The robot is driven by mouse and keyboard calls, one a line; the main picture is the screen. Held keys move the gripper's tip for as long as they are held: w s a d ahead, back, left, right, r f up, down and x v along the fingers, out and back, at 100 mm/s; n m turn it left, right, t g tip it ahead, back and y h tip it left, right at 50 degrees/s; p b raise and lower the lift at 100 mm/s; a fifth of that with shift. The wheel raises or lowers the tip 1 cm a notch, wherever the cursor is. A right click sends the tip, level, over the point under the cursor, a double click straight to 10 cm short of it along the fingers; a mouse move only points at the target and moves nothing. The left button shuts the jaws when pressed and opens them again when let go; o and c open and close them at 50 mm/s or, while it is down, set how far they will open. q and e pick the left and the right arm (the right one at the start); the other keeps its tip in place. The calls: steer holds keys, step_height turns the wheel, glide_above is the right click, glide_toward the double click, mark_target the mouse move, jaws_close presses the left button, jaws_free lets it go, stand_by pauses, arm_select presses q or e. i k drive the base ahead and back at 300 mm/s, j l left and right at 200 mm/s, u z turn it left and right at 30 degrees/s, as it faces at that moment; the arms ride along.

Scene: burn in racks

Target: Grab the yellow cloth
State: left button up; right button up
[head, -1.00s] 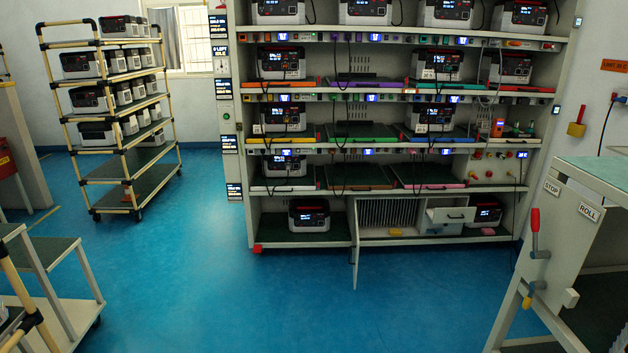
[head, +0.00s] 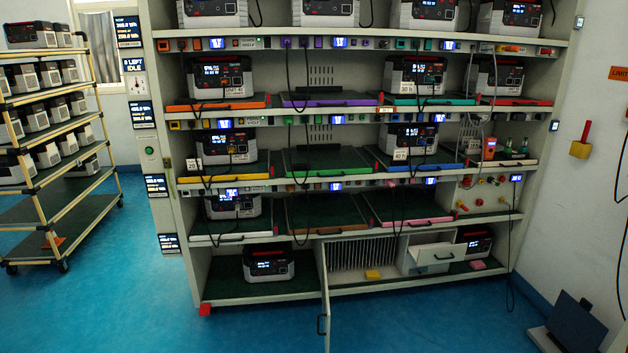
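A small yellow cloth (head: 373,274) lies on the floor of the open bottom cabinet compartment of the rack, in front of a row of upright slats. A small pink item (head: 477,265) lies to its right on the bottom shelf, under a power unit. The cabinet door (head: 325,305) stands swung open toward me, to the left of the cloth. Neither of my grippers shows in the head view.
The tall rack (head: 195,255) holds several power units and coloured trays. An open drawer (head: 436,254) juts out right of the cloth. A wheeled cart (head: 75,215) stands at left. A dark panel (head: 572,325) leans at lower right. Blue floor (head: 120,310) before the rack is clear.

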mark_target(373, 275)
steer(key=i+z, duration=0.45)
steer(key=i, duration=0.35)
steer(key=i+j+z, duration=0.15)
steer(key=i+z, duration=0.25)
steer(key=i, duration=0.35)
